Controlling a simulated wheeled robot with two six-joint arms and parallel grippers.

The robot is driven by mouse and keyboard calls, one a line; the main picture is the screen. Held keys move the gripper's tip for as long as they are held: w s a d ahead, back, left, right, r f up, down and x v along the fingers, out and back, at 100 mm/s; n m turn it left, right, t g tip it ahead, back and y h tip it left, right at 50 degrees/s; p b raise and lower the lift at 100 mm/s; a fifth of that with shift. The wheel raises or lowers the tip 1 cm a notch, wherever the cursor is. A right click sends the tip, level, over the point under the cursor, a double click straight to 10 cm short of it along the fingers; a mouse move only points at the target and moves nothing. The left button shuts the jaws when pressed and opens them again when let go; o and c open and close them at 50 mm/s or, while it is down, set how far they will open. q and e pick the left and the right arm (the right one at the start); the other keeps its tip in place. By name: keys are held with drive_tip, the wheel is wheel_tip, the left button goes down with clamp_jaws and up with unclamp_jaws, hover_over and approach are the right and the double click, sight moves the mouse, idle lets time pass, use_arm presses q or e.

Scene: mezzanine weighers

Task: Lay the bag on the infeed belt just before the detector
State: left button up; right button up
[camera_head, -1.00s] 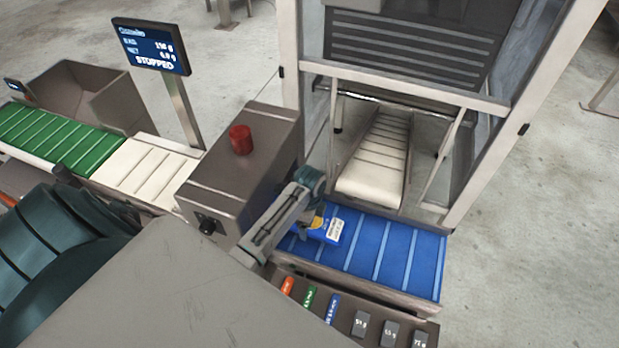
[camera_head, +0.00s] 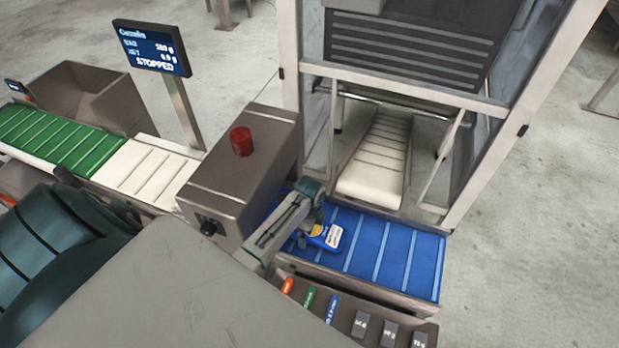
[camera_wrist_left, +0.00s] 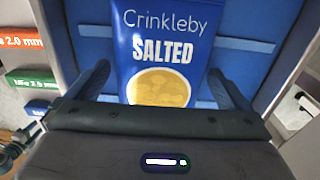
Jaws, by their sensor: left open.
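A blue crisp bag (camera_head: 326,237) with a yellow disc and a white label lies on the blue infeed belt (camera_head: 395,257), near its left end beside the detector housing (camera_head: 245,165). In the left wrist view the bag (camera_wrist_left: 150,30) reads "Crinkleby SALTED", and its near end is hidden by my gripper. My left gripper (camera_head: 312,222) is low over the bag in the head view. In the wrist view its two fingers (camera_wrist_left: 160,82) stand apart, one each side of the bag, with blue belt showing between the right finger and the bag. My right gripper is not in view.
A red beacon (camera_head: 241,141) tops the housing. A screen (camera_head: 152,48) reads "STOPPED". White (camera_head: 150,168) and green (camera_head: 55,132) belts run left of the housing. A guarded frame with a cream conveyor (camera_head: 375,165) stands behind. The belt's right part is clear.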

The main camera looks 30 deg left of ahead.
use_arm(q)
wheel_tip(320, 180, up, 12)
drive_tip(key=b, duration=0.2)
drive_tip(key=shift+r+b, duration=0.15)
drive_tip(key=shift+b, duration=0.2)
